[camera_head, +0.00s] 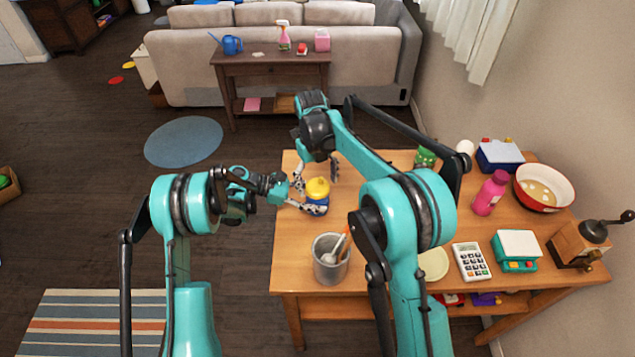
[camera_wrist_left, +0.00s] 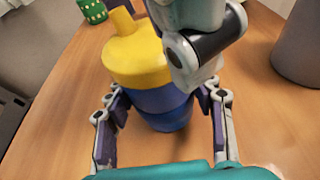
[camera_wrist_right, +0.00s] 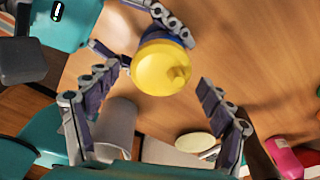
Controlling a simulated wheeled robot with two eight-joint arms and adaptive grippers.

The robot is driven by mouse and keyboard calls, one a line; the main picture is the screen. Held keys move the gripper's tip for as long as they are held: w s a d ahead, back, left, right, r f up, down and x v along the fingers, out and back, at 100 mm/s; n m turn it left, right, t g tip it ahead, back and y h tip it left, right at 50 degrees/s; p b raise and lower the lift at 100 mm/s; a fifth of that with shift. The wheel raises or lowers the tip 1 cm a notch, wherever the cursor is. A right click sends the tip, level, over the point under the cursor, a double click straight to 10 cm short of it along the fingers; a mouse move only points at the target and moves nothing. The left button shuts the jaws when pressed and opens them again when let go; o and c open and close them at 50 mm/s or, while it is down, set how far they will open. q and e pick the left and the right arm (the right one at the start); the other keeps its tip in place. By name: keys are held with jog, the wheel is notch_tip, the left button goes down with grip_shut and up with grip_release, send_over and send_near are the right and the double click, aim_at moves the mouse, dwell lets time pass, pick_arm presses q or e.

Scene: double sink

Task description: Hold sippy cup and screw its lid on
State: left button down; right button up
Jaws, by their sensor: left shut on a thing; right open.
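The sippy cup's blue body (camera_head: 316,209) stands near the left end of the wooden table. Its yellow lid (camera_head: 317,188) sits on top, spout up; I cannot tell how tightly it is seated. My left gripper (camera_head: 302,205) is shut on the blue body, one finger on each side, as the left wrist view (camera_wrist_left: 165,108) shows. My right gripper (camera_head: 318,172) is open above the lid, pointing down. In the right wrist view the lid (camera_wrist_right: 160,68) lies between its spread fingers (camera_wrist_right: 158,88), apart from both. In the left wrist view the right gripper partly hides the lid.
A grey metal canister (camera_head: 330,262) with utensils stands in front of the cup. To the right are a pale yellow plate (camera_head: 433,264), a calculator (camera_head: 471,262), a pink bottle (camera_head: 490,193), a bowl (camera_head: 543,187) and a coffee grinder (camera_head: 580,243). A green container (camera_head: 425,158) stands behind.

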jog(key=shift+r, duration=2.25)
jog(key=shift+c, duration=0.4)
